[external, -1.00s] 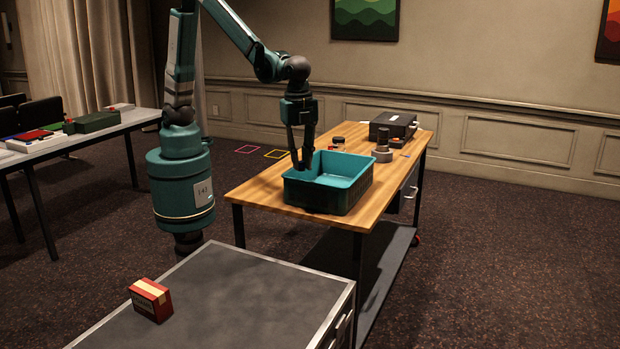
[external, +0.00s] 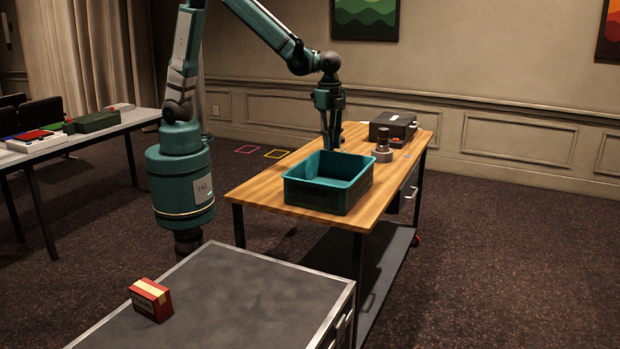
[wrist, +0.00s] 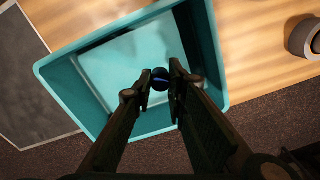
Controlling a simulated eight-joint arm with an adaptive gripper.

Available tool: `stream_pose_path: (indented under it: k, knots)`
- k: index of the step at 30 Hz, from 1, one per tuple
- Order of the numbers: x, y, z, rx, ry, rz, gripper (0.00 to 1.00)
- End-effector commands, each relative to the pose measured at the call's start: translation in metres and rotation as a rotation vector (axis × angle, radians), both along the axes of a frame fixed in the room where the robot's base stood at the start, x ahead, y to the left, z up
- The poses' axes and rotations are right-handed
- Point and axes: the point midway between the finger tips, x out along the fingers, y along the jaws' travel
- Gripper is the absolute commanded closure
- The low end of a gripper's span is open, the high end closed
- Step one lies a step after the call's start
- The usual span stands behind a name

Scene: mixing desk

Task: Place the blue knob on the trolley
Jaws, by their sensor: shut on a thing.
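My gripper (wrist: 159,80) is shut on a small dark blue knob (wrist: 160,77), held between the fingertips in the wrist view. Behind the knob in that view is the open teal bin (wrist: 216,42). In the external view my gripper (external: 332,147) hangs at the back edge of the teal bin (external: 325,197), and the knob cannot be made out there. A grey-topped unit with a metal rim, seemingly the trolley (external: 230,310), stands in the foreground. Part of a dark grey top (wrist: 25,85) also shows at the left of the wrist view.
The bin stands on a wooden workbench (external: 262,192). A grey round-based piece (external: 383,153) and a dark case (external: 392,124) are farther back on it. A red box (external: 150,298) sits at the grey top's left edge; the rest of that top is clear.

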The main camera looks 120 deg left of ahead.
Motion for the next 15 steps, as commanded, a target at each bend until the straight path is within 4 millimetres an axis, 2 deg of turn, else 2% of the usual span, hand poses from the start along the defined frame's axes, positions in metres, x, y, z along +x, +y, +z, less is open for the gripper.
stream_pose_path:
  k: [1,15]
  knots:
    - [-0.002,0.014,0.001,0.0,0.0,0.02,0.91]
    - [-0.033,0.123,0.001,-0.001,0.001,0.183,0.91]
